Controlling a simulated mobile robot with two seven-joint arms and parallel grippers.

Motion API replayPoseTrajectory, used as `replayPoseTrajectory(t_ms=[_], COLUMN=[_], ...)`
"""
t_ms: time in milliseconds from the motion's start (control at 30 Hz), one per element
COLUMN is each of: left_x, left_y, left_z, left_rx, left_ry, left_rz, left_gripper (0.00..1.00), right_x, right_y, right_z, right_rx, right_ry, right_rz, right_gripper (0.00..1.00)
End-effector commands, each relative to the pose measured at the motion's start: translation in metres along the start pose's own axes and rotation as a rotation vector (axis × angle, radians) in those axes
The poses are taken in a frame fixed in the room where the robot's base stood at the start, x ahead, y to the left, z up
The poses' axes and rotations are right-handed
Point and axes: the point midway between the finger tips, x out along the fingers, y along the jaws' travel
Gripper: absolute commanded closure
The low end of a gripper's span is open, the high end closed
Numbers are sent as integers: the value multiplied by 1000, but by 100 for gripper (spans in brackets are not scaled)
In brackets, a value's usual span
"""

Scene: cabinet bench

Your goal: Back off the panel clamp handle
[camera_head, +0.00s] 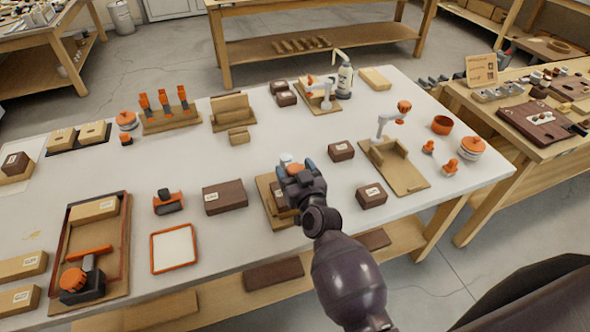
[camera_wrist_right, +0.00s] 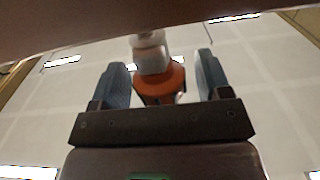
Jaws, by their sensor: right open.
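My right gripper (camera_head: 297,170) is over a small wooden board (camera_head: 272,208) near the middle of the bench, and hides most of what stands on that board. A pale cylindrical top (camera_head: 286,158) shows just beyond the fingers. In the right wrist view, my open gripper (camera_wrist_right: 160,88) has one blue-grey finger on each side of an orange part (camera_wrist_right: 165,82) with a pale cylinder (camera_wrist_right: 151,52) joined to it. This looks like the clamp handle, though I cannot see the whole clamp. Gaps show between the fingers and the orange part. My left gripper is not in view.
Dark labelled blocks stand close by, left (camera_head: 225,197) and right (camera_head: 371,196) of the board. Another board with a white and orange clamp (camera_head: 392,118) stands farther right. An orange-framed tray (camera_head: 174,248) lies at left. Bare white bench top (camera_head: 250,160) lies behind the board.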

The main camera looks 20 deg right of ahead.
Motion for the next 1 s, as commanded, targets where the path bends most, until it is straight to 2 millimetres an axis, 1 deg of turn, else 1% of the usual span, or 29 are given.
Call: replayPoseTrajectory(t_ms=[133,167,400,467,667,1000], left_x=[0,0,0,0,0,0], left_y=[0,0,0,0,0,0], left_z=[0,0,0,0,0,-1], left_rx=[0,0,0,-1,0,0], left_ry=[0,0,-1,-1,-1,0], left_rz=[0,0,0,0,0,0], left_gripper=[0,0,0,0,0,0], right_x=[0,0,0,0,0,0], right_y=[0,0,0,0,1,1], right_z=[0,0,0,0,0,-1], right_rx=[0,0,0,0,-2,-4], right_ry=[0,0,0,0,1,3], right_rz=[0,0,0,0,-16,-118], right_gripper=[29,32,69,78,79,79])
